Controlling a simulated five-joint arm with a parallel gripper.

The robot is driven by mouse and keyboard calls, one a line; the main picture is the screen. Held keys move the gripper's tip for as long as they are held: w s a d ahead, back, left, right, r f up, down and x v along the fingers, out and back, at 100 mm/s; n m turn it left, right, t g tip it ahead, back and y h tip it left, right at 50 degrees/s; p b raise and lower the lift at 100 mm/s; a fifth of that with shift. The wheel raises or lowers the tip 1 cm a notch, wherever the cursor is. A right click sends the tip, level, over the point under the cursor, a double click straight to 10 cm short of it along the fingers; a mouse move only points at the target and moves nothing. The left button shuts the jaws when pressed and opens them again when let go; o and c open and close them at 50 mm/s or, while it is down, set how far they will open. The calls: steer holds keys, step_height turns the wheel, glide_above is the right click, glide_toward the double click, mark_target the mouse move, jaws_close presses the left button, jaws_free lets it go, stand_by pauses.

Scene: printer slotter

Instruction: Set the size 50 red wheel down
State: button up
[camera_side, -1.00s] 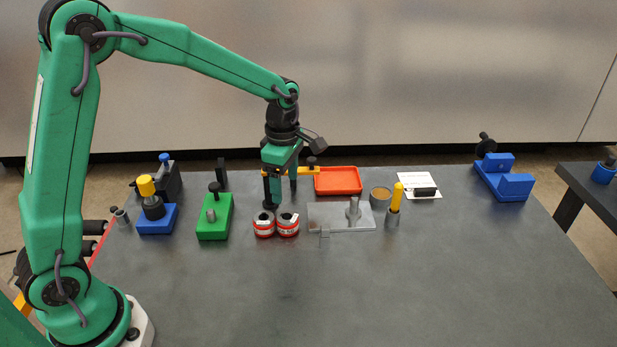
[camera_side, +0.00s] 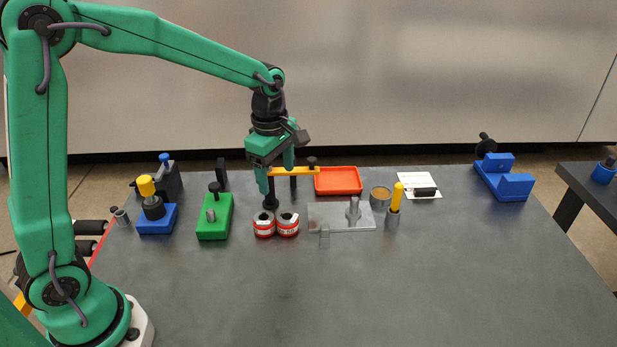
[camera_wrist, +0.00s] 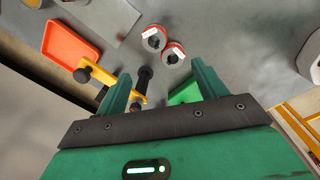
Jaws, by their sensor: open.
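Two red-and-white wheels stand side by side on the table, a left one (camera_side: 264,224) and a right one (camera_side: 288,224). They also show in the wrist view, one at the upper left (camera_wrist: 153,39) and one just below it to the right (camera_wrist: 173,54). Their white labels are too small to read, so I cannot tell which is size 50. My gripper (camera_side: 276,178) is open and empty, above and behind the wheels, apart from both. In the wrist view, the gap between my fingers (camera_wrist: 162,82) holds no wheel.
A black post with a yellow arm (camera_side: 296,171) stands close by my fingers. A grey plate with a peg (camera_side: 335,216) lies right of the wheels, a green block (camera_side: 214,218) left. An orange tray (camera_side: 338,181) is behind. The table front is clear.

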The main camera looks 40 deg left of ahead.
steer(key=s+a+r+m+t, duration=0.1)
steer(key=s+r+m, duration=0.3)
steer(key=s+m, duration=0.6)
steer(key=s+a+r+m+t, duration=0.1)
steer(key=s+r+m+t, duration=0.3)
steer(key=s+m, duration=0.6)
steer(key=shift+a+r, duration=0.2)
steer(key=shift+r, duration=0.4)
